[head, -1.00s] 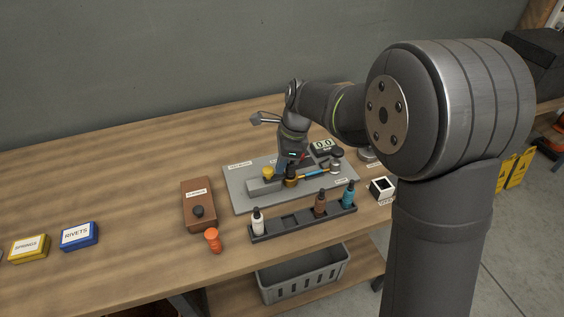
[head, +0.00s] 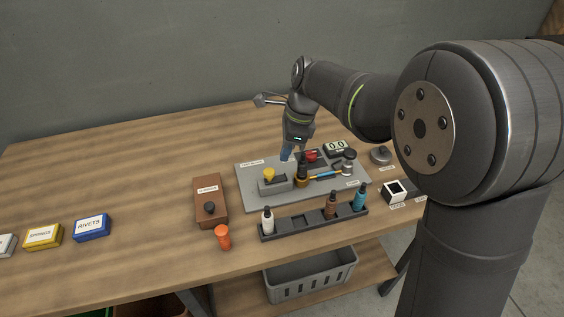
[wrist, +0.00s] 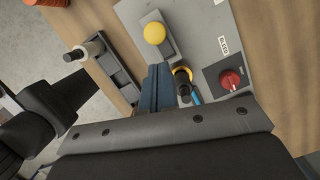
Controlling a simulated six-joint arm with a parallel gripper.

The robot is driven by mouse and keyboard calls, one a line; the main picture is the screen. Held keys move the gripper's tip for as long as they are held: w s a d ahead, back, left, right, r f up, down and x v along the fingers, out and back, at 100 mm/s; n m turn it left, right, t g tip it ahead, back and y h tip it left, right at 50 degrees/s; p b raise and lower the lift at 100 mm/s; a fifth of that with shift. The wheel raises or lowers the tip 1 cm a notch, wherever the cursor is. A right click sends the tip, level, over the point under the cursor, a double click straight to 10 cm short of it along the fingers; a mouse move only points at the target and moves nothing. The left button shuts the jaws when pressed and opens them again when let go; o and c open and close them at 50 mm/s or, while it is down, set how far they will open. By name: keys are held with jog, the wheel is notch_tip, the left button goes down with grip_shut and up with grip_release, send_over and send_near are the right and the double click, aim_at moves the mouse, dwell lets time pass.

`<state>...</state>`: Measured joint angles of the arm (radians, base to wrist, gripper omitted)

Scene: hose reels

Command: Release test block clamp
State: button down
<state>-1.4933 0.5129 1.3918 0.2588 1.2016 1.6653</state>
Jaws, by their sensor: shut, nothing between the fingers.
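A grey block (head: 276,187) with a yellow knob (head: 269,174) on top sits on a light grey plate (head: 247,203) on the bench. The knob (wrist: 154,33) and block (wrist: 171,48) also show in the wrist view. My gripper (head: 287,153) has blue fingers, shut and empty, above the plate behind the block. In the wrist view its fingertips (wrist: 156,70) point toward the block, apart from the yellow knob.
A black and gold fitting (head: 302,176) stands right of the block, near a red knob (head: 311,156) and a counter (head: 336,148). A bottle rack (head: 290,228) lies in front. A brown box (head: 211,188) is left. The bench's left rear is clear.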

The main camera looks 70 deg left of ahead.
jog(key=shift+v, duration=2.3)
jog(key=shift+f, duration=0.15)
jog(key=x, duration=0.6)
jog(key=w+f, duration=0.3)
jog(key=v, duration=0.6)
jog(key=shift+r, duration=0.15)
